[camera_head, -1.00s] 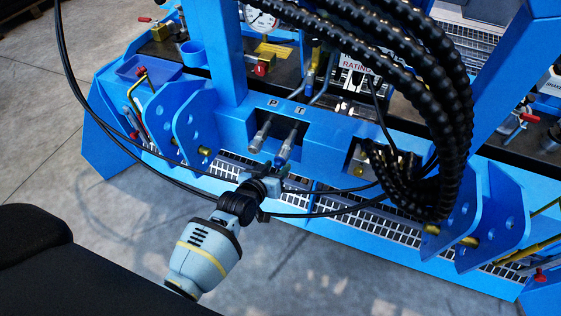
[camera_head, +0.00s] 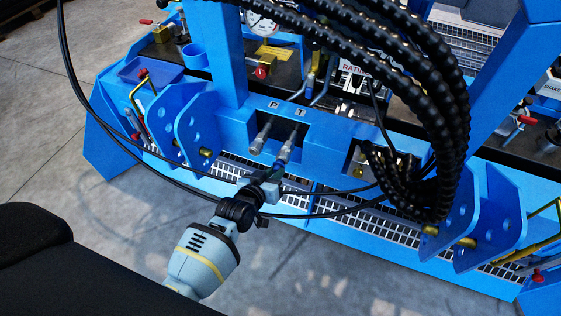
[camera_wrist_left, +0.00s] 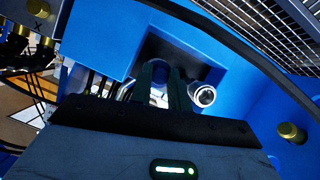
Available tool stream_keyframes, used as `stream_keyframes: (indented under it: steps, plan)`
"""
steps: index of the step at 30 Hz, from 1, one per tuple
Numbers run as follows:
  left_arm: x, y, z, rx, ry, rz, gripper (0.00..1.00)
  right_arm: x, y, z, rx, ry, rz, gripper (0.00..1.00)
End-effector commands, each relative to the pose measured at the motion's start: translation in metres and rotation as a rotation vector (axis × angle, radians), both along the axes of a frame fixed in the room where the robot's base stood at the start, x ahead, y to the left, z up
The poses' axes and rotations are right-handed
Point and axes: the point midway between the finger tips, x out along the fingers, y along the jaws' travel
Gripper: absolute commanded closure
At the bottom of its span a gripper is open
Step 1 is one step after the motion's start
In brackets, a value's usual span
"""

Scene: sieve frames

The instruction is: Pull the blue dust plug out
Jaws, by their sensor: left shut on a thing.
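The blue dust plug (camera_head: 283,155) sits at the front end of the coupling under the letter T, in a recess of the blue frame. My left gripper (camera_head: 277,170) reaches it from below and is shut on it. In the left wrist view my dark gripper fingers (camera_wrist_left: 165,85) point into the recess and cover most of the plug. The silver coupling under the letter P (camera_head: 260,138) is just left of the plug; its round open end (camera_wrist_left: 204,95) shows in the left wrist view. My right gripper is not in view.
Black hoses (camera_head: 440,110) arch down on the right into a second recess. A thin black cable (camera_head: 320,213) crosses close to my left gripper. Blue plates with holes (camera_head: 197,125) stand to the left. The floor in front is clear.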

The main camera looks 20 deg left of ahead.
Motion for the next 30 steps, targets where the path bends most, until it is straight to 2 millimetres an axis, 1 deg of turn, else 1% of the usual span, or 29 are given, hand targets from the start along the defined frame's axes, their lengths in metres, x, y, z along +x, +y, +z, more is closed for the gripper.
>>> stream_keyframes:
  steps: [15,25,28,30]
  plan:
    - [-0.021,0.001,0.001,0.000,-0.001,0.000,1.00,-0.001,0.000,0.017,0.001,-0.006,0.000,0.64]
    - [-0.023,0.001,0.001,0.000,-0.001,0.000,1.00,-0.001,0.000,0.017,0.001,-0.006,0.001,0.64]
    - [-0.022,0.006,0.005,0.000,-0.003,0.005,1.00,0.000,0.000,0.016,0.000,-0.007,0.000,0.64]
    - [-0.020,0.016,0.014,-0.001,-0.004,0.014,1.00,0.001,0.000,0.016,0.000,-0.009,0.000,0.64]
